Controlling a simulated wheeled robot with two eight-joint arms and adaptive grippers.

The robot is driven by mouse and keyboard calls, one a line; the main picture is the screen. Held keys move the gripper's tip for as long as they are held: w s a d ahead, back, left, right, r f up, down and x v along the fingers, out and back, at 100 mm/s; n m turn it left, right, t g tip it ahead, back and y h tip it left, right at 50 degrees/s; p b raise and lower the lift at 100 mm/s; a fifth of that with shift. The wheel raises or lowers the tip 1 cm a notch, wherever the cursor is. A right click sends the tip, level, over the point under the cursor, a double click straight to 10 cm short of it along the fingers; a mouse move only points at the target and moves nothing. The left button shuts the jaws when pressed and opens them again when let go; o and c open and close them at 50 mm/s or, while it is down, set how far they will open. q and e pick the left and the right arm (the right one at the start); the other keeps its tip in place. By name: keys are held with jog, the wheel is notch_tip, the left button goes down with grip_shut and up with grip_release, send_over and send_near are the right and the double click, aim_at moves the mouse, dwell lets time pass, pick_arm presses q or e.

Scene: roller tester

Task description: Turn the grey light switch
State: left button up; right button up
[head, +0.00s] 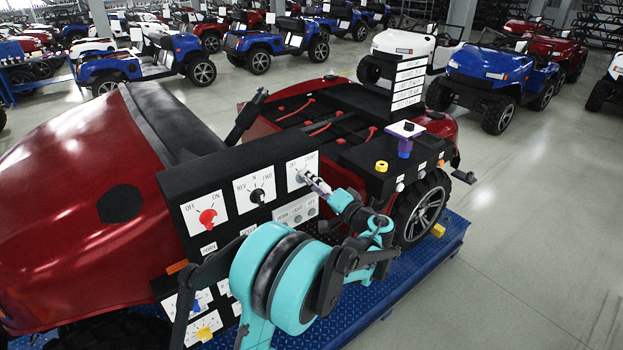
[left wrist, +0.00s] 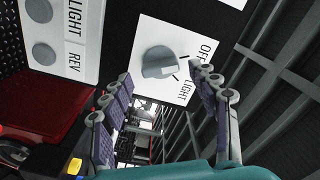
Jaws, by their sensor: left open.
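The grey light switch is a rotary knob (left wrist: 160,62) on a white plate marked OFF and LIGHT in the left wrist view. In the head view its white plate (head: 296,166) is at the right end of the black panel, and my gripper partly hides the knob. My left gripper (head: 316,182) is close in front of that plate. In the left wrist view its open fingers (left wrist: 161,76) reach towards the knob from either side, with nothing between them. I cannot tell whether a fingertip touches it, nor which mark the knob points at. My right gripper is in neither view.
On the same panel are a red OFF/ON knob (head: 207,217) and a black REV/N/FWD knob (head: 257,196). A plate with round grey buttons (head: 296,212) lies just below the light switch. A black lever (head: 246,117) rises behind the panel. The red vehicle body (head: 75,195) fills the left.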

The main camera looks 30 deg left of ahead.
pick_arm(q)
jog(key=shift+x, duration=0.8)
